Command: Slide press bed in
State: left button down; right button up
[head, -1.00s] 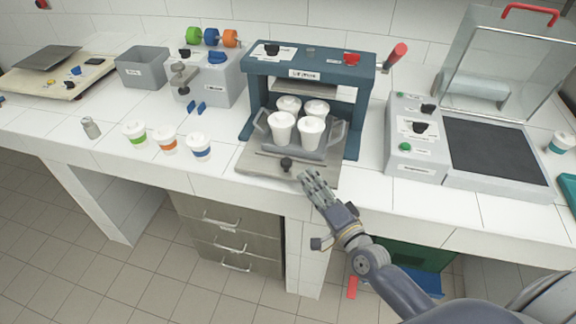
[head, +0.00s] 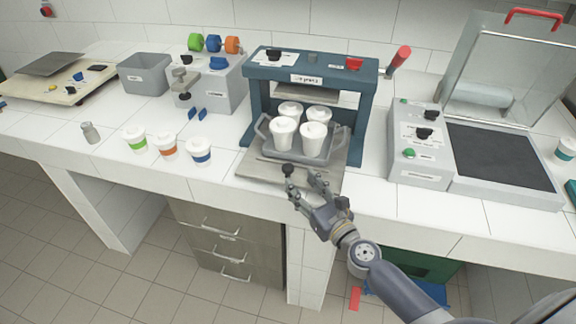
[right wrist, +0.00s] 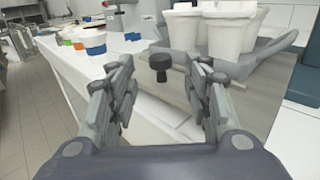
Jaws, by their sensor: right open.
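The press (head: 312,73) is a dark blue frame standing on the white counter. Its grey metal bed (head: 262,172) sticks out at the front and bears a grey tray (head: 322,155) with several white cups (head: 283,130). A black knob (head: 288,170) stands at the bed's front edge; it also shows in the right wrist view (right wrist: 160,64). My right gripper (head: 306,188) is open and empty just in front of the knob. In the right wrist view the knob appears between the two fingers (right wrist: 165,85) and beyond them. My left gripper is not in view.
Three lidded cups with coloured bands (head: 167,147) stand left of the press. A grey machine with a dark plate (head: 502,156) and raised clear lid stands on the right. A red-handled lever (head: 401,58) sticks out at the press's right. Drawers (head: 225,238) lie below the counter.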

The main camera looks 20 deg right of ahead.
aim_at(291, 170)
jog(key=w, duration=0.2)
jog(key=w+a, duration=0.1)
jog(key=w, duration=0.5)
jog(key=shift+a, duration=0.3)
